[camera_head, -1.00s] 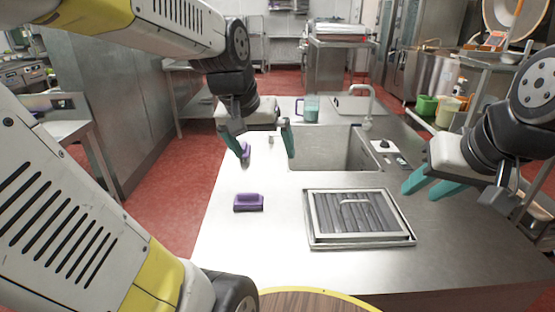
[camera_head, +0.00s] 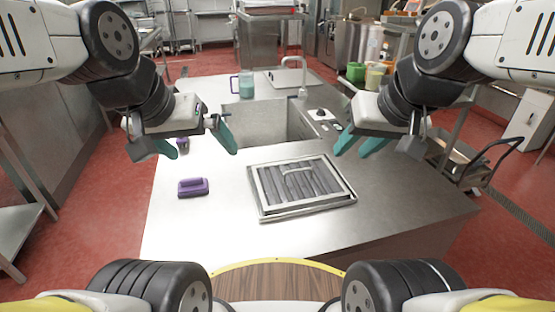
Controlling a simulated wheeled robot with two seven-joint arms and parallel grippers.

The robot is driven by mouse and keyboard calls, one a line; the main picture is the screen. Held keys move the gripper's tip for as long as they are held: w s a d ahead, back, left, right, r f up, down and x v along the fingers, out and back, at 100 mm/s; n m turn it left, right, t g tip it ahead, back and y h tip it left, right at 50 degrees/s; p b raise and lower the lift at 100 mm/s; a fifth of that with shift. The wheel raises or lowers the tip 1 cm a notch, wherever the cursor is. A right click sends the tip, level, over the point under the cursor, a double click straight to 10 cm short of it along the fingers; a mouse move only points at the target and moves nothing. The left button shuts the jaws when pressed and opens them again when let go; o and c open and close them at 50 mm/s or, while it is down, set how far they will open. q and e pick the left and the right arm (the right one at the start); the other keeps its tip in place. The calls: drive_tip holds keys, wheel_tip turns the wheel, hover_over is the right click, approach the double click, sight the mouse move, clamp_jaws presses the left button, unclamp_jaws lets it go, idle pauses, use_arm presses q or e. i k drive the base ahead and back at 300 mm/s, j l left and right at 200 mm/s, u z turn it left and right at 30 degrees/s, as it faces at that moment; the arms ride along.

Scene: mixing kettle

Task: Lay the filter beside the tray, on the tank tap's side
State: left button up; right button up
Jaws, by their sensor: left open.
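The filter (camera_head: 301,181), a square metal frame with dark slats and a handle on top, lies in the shallow metal tray (camera_head: 264,214) on the counter. The tap (camera_head: 303,70) stands at the far right of the sink tank (camera_head: 262,117), behind the tray. My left gripper (camera_head: 203,149) is open and empty, above the counter to the left of and beyond the filter. My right gripper (camera_head: 353,153) has its fingers apart and empty, near the tray's far right corner. Neither gripper touches the filter.
A purple scrubber (camera_head: 193,187) lies left of the tray, and another purple item (camera_head: 183,145) is partly hidden by my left gripper. A teal jug (camera_head: 246,85) stands behind the sink. The steel counter (camera_head: 405,195) is clear to the tray's right.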

sight(397, 171)
drive_tip(key=i+l, duration=0.1)
drive_tip(key=l, duration=0.45)
drive_tip(key=l+u, duration=0.4)
drive_tip(key=l, duration=0.2)
drive_tip(key=l+u, duration=0.45)
drive_tip(key=l, duration=0.2)
drive_tip(key=u, duration=0.85)
